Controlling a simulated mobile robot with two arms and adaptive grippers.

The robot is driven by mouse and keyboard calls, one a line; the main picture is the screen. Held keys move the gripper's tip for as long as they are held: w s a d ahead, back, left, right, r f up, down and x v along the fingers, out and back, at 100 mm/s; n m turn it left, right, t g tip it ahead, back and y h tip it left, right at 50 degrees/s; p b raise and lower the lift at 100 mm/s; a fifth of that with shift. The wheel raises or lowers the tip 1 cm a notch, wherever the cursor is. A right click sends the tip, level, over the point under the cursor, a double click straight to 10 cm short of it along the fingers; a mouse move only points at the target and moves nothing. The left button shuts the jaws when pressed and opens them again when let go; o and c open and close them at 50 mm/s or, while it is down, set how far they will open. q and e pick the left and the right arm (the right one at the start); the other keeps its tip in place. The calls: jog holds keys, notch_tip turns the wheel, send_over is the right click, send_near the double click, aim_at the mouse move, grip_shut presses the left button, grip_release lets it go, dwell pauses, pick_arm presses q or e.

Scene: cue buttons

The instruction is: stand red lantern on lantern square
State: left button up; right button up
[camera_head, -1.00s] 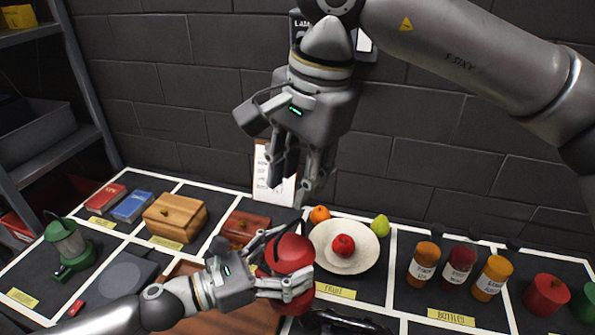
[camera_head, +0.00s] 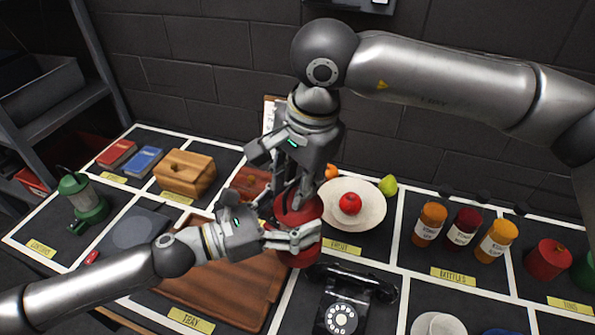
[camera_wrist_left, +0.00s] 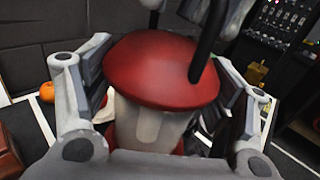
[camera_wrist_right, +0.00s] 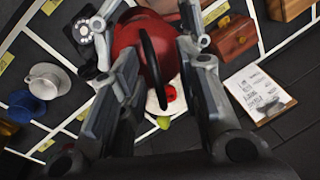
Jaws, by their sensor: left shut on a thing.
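The red lantern (camera_head: 304,212) is held in the air near the middle of the head view, in front of the white plate. My left gripper (camera_head: 296,238) is shut on its body from the left; the left wrist view shows its red cap (camera_wrist_left: 160,70) and pale glass between the fingers. My right gripper (camera_head: 293,190) is directly above, fingers pointing down and apart on both sides of the lantern's black handle (camera_wrist_right: 152,65). Whether it touches the lantern is unclear. The lantern square (camera_head: 45,225), with its yellow label, is at far left and bears a green lantern (camera_head: 82,198).
A wooden tray (camera_head: 215,290) and a black telephone (camera_head: 345,300) lie in front. Books (camera_head: 142,161), a wooden box (camera_head: 185,172), the plate (camera_head: 365,220) with an apple, and several bottles (camera_head: 462,228) fill other squares. A small red item (camera_head: 92,257) lies near the lantern square.

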pick_arm(q)
jog(key=shift+r, duration=0.1)
pick_arm(e)
grip_shut()
pick_arm(q)
jog(key=o, duration=1.9)
pick_arm(e)
jog(key=shift+r, duration=0.1)
pick_arm(q)
jog(key=shift+o, duration=0.8)
jog(key=shift+a, duration=0.1)
